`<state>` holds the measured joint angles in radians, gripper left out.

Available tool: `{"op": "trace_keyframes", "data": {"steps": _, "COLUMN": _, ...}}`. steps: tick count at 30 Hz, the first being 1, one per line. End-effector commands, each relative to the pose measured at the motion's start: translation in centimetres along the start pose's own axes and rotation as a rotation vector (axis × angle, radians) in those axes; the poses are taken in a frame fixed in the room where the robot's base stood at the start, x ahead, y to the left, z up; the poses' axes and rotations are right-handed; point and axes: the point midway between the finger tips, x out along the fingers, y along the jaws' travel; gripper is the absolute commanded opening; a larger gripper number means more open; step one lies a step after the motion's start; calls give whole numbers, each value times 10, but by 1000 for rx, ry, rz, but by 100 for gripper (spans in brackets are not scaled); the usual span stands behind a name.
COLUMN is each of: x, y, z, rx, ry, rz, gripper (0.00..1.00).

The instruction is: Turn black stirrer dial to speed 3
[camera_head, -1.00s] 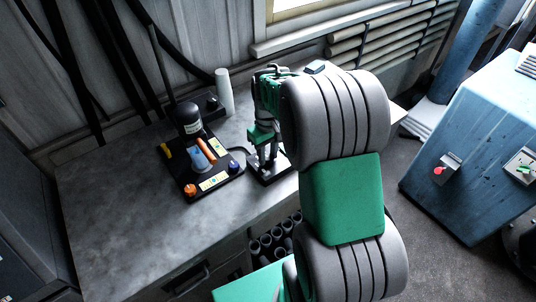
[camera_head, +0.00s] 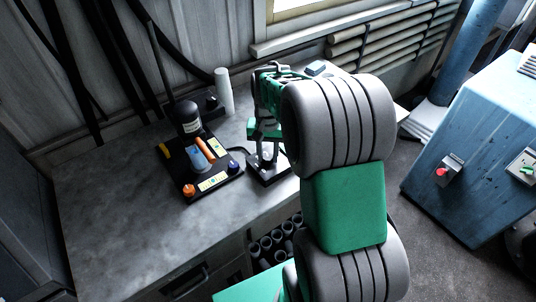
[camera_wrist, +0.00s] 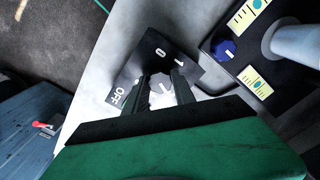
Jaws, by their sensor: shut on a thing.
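A black stirrer control box (camera_head: 264,177) stands on the bench right of the disperser base. In the wrist view the box (camera_wrist: 140,70) carries white marks: "OFF" at the left, then "0" and "1" along the far edge. My gripper (camera_wrist: 163,80) reaches down over this box, its two dark fingers closed around the dial between them. The dial is mostly hidden by the fingers, and its pointer setting cannot be read. In the head view my gripper (camera_head: 266,158) is upright over the box.
The disperser base (camera_head: 209,181) has a blue dial (camera_head: 233,166), an orange knob (camera_head: 188,190) and yellow labels. A black motor (camera_head: 187,118) and a white cylinder (camera_head: 224,91) stand behind. The grey bench (camera_head: 115,205) is clear at left. A blue cabinet (camera_head: 475,150) stands at right.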

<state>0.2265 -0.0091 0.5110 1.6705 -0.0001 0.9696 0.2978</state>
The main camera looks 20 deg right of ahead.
Motion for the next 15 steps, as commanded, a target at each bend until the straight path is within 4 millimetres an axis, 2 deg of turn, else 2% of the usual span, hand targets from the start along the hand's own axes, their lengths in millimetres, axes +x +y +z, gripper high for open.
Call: {"op": "trace_keyframes", "data": {"steps": 15, "x": -2, "y": 0, "z": -1, "rx": 35, "ry": 5, "rz": -1, "gripper": 0}}
